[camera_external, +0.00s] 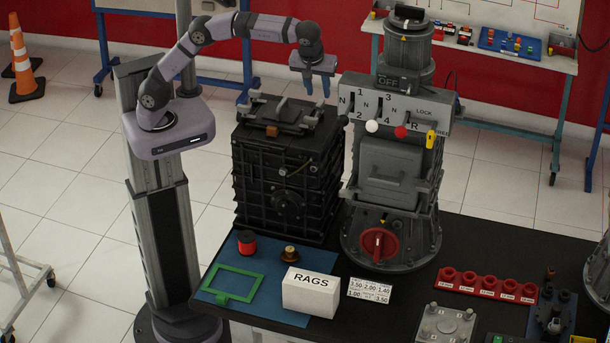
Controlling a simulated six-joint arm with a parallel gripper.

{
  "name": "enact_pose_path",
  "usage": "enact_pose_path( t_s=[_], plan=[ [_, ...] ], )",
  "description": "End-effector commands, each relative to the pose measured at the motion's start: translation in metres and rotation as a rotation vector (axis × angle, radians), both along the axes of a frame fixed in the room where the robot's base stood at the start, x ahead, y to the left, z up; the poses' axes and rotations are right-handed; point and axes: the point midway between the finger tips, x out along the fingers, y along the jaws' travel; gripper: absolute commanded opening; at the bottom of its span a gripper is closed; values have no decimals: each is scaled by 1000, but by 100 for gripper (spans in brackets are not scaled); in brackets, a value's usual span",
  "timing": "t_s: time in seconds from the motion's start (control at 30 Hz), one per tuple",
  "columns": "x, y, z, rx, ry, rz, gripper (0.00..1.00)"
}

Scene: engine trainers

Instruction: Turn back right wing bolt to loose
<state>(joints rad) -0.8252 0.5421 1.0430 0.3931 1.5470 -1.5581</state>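The black ribbed engine housing (290,185) stands on the left part of the bench. A lid (290,113) with grey clamp or wing-bolt shapes at its edges covers its top. The shapes are small, and I cannot tell clearly which is the back right wing bolt or whether it is tight or loose. My gripper (317,92) points down above the back right corner of the housing. Its two fingers are apart with a gap between them and nothing visible in it. I cannot tell whether the fingertips touch anything.
The grey gearbox trainer (400,172) with shift levers stands close to the right of the housing. A red socket rack (487,286) is at the right.

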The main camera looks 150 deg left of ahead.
Motion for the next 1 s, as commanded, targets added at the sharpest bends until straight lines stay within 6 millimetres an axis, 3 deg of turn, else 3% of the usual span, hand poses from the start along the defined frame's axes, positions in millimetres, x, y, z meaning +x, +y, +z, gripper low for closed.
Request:
enact_pose_path(
  t_s=[0.3,0.8,1.0],
  plan=[
    [6,-6,20,1,-1,0,31],
    [7,-7,21,-2,0,-4,31],
    [26,-31,9,-47,14,-161,31]
  ],
)
